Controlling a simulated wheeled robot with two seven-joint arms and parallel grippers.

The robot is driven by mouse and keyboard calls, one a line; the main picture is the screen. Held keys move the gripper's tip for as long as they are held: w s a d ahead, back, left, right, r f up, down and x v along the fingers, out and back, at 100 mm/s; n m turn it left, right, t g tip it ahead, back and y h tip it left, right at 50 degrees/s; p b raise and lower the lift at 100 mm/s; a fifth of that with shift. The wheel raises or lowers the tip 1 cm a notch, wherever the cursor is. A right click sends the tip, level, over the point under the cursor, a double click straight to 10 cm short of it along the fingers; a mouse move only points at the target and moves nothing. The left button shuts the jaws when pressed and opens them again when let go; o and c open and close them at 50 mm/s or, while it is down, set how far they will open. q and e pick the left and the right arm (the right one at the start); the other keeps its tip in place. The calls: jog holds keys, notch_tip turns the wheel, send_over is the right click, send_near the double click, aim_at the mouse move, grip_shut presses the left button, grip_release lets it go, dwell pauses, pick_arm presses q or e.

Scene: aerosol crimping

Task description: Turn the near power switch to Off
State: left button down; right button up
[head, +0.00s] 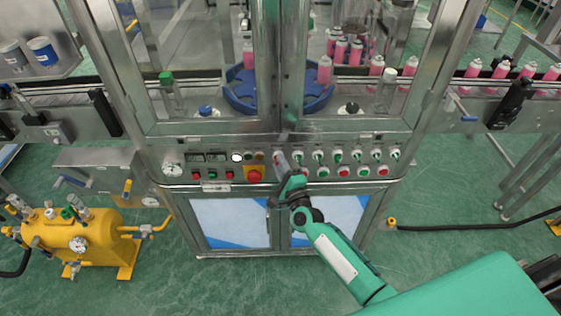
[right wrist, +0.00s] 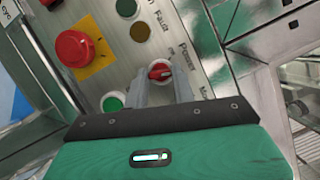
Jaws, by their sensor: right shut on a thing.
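The power switch (right wrist: 160,72) is a small red rotary knob on a pale round base, with the word "Power" printed beside it in the right wrist view. My right gripper (right wrist: 161,88) is at the panel, its two grey fingers shut on the sides of this knob. In the head view my right gripper (head: 281,162) reaches up to the middle of the control panel (head: 215,187) and largely covers the knob. The exact angle of the knob is hard to read. My left gripper is not in view.
A red emergency button (head: 254,176) on a yellow plate sits just left of my gripper; it also shows in the right wrist view (right wrist: 80,49). Rows of green and red controls (head: 340,157) lie to the right. A yellow tank (head: 65,240) stands at lower left.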

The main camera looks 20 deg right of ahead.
jog(key=shift+r+n+g+p, duration=0.15)
jog(key=shift+n+g+p, duration=0.75)
jog(key=shift+n+p, duration=1.85)
jog(key=shift+r+n+g+p, duration=0.1)
jog(key=shift+n+g+p, duration=1.2)
jog(key=shift+p, duration=2.55)
jog(key=shift+n+t, duration=0.4)
jog(key=shift+n, duration=0.05)
jog(key=o, duration=1)
jog(key=shift+s, duration=0.15)
jog(key=b+v, duration=0.1)
jog(key=v, duration=0.8)
jog(key=b+v, duration=0.1)
jog(key=v, duration=0.3)
jog(key=shift+s+a+r+b, duration=0.15)
jog(key=shift+s+a+b, duration=0.15)
